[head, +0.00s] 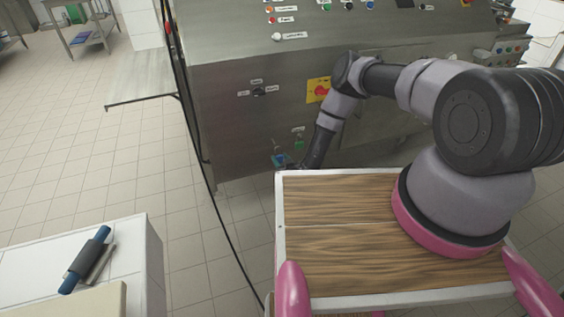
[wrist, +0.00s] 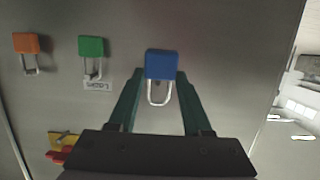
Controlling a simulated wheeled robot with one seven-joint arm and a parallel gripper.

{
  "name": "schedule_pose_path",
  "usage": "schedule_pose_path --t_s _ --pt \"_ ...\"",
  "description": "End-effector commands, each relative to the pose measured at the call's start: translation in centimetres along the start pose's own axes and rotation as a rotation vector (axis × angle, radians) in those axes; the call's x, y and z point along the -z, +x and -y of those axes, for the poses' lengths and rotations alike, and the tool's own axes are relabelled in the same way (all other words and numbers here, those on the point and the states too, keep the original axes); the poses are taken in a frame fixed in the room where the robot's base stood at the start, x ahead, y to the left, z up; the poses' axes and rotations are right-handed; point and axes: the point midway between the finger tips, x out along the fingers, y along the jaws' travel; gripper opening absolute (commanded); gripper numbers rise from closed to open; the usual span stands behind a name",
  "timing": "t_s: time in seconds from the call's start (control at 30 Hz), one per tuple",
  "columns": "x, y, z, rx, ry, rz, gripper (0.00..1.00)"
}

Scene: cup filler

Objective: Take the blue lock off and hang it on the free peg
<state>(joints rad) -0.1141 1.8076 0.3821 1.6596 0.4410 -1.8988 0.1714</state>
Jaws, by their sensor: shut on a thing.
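The blue lock (wrist: 162,65) sits between the two green fingertips of my gripper (wrist: 161,74) in the wrist view. My gripper is shut on its body, and its metal shackle points down in that view. The blue lock also shows small in the head view (head: 279,160), low on the steel machine front. A green lock (wrist: 91,46) and an orange lock (wrist: 26,42) hang on the panel to its left in the wrist view. I cannot tell whether the blue shackle is around a peg. No free peg shows clearly.
A red and yellow switch (head: 318,90) and a black selector knob (head: 259,91) are on the machine front. A wood-topped tray (head: 330,205) is below my arm. A white counter (head: 130,265) stands at left. A dark cable hangs left of the machine.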

Motion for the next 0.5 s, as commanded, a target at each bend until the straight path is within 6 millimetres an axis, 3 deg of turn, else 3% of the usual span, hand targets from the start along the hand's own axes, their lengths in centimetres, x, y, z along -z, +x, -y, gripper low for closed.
schedule_pose_path --t_s 0.5 --pt "0.6 3.1 0.0 0.001 -0.001 -0.002 0.0"
